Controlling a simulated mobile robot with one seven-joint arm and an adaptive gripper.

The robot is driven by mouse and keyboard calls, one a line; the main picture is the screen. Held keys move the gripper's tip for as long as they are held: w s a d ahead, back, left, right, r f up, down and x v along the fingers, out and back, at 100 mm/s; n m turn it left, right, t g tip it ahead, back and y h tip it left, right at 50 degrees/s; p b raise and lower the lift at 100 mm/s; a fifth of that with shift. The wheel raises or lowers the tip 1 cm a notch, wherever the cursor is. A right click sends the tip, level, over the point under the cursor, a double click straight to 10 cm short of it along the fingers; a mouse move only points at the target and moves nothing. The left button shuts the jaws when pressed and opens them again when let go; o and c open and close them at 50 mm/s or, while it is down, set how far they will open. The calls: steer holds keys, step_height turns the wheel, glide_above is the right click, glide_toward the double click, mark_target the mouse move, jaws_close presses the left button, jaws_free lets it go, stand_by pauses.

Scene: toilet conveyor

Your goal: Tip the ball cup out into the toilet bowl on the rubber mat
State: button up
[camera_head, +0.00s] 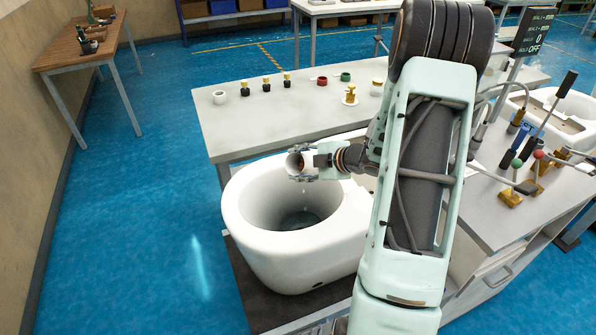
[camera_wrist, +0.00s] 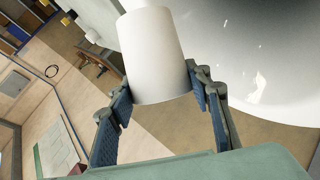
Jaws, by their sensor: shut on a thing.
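My gripper (camera_head: 315,163) is shut on the ball cup (camera_head: 297,164) and holds it above the toilet bowl (camera_head: 257,256). The cup lies tilted on its side, its mouth facing left and towards the camera. In the wrist view the cup (camera_wrist: 155,60) is a plain white cylinder between the blue-padded fingers (camera_wrist: 163,92). Small pale specks show below the cup in the bowl's opening, and pale specks and streaks show over the bowl (camera_wrist: 275,50) in the wrist view. The white bowl stands on the dark rubber mat (camera_head: 243,283).
A grey table (camera_head: 225,125) behind the bowl carries small bottles, a white cup (camera_head: 219,97), a red cup (camera_head: 322,81) and a green cup (camera_head: 345,76). Levers with coloured knobs (camera_head: 517,163) stand on the right bench. The blue floor at left is clear.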

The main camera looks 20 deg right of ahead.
steer(key=shift+a+f+n+t+h+b, duration=0.25)
steer(key=shift+f+n+h+b, duration=0.2)
steer(key=shift+b, duration=2)
steer(key=b, duration=0.3)
steer(key=shift+s+n+t+h, duration=0.1)
steer(key=shift+n+t+h, duration=0.15)
steer(key=shift+n, duration=0.1)
steer(key=shift+b, duration=0.55)
steer(key=shift+s+a+b, duration=0.1)
steer(key=shift+a+b, duration=0.05)
steer(key=shift+b, duration=0.8)
steer(key=n+t+h+b, duration=0.1)
steer(key=b, duration=0.4)
steer(key=shift+s+a+r, duration=0.1)
steer(key=shift+a+r, duration=0.05)
steer(key=shift+a, duration=0.05)
steer(key=n+h+b, duration=0.1)
steer(key=b, duration=0.3)
steer(key=shift+s+a+r+t, duration=0.1)
steer(key=shift+a+t, duration=0.05)
steer(key=shift+t, duration=0.25)
steer(key=n+b, duration=0.1)
steer(key=b, duration=0.3)
steer(key=shift+s+a+h, duration=0.1)
steer(key=shift+a+h, duration=0.05)
steer(key=shift+h, duration=0.15)
steer(key=shift+a+r+n+t+b, duration=0.1)
steer(key=shift+r+n+t+b, duration=0.25)
steer(key=shift+b, duration=0.75)
